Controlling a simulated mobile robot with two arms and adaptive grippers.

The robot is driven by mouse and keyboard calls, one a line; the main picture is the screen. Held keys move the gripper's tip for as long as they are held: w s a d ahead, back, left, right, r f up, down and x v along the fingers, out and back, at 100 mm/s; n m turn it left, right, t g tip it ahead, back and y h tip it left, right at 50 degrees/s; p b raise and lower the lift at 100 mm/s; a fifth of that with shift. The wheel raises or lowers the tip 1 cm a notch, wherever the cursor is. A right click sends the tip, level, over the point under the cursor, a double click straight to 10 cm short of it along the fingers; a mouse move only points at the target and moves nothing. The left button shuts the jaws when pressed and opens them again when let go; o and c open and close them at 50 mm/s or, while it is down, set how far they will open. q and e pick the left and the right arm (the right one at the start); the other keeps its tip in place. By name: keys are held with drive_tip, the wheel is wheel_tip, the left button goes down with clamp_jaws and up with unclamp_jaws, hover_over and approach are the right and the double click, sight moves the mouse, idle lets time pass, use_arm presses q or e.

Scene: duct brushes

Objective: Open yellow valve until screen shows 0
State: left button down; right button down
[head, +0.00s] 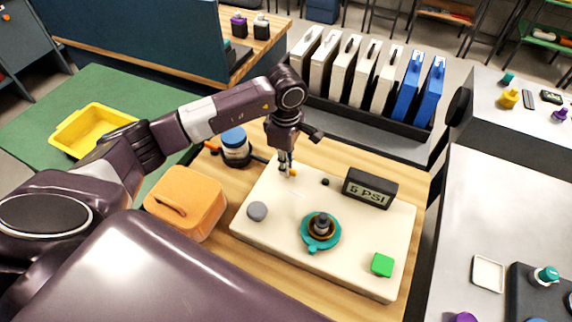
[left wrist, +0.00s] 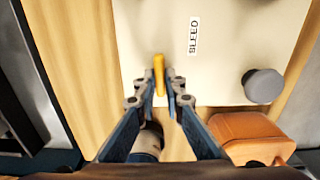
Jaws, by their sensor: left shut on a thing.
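The yellow valve handle (left wrist: 159,72) stands between my left fingertips, next to the label "BLEED" on the cream board. In the head view only a small bit of the yellow valve (head: 293,173) shows beside the fingertips. My left gripper (head: 286,167) points down at the board's back left edge and is shut on the valve. The dark screen (head: 370,188) on the board appears to read 5 PSI. My right gripper is not in view.
The cream board (head: 280,238) also carries a grey knob (head: 257,211), a teal-ringed fitting (head: 320,231) and a green block (head: 382,265). An orange box (head: 186,203) and a blue-lidded jar (head: 235,147) stand left of it.

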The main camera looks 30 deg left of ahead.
use_arm(q)
drive_tip(key=n+b, duration=0.2)
drive_tip(key=n, duration=0.1)
drive_tip(key=shift+f+n, duration=0.1)
drive_tip(key=shift+n, duration=0.2)
drive_tip(key=n+b, duration=0.2)
drive_tip(key=n, duration=0.3)
drive_tip(key=shift+s, duration=0.1)
drive_tip(key=n+b, duration=0.1)
drive_tip(key=n, duration=0.3)
drive_tip(key=shift+d, duration=0.1)
drive_tip(key=shift+r+n+b, duration=0.2)
drive_tip(key=shift+n+b, duration=0.45)
drive_tip(key=shift+n, duration=1.25)
drive_tip(key=c, duration=2)
unclamp_jaws()
wheel_tip(320, 180, up, 12)
drive_tip(key=shift+f, duration=0.1)
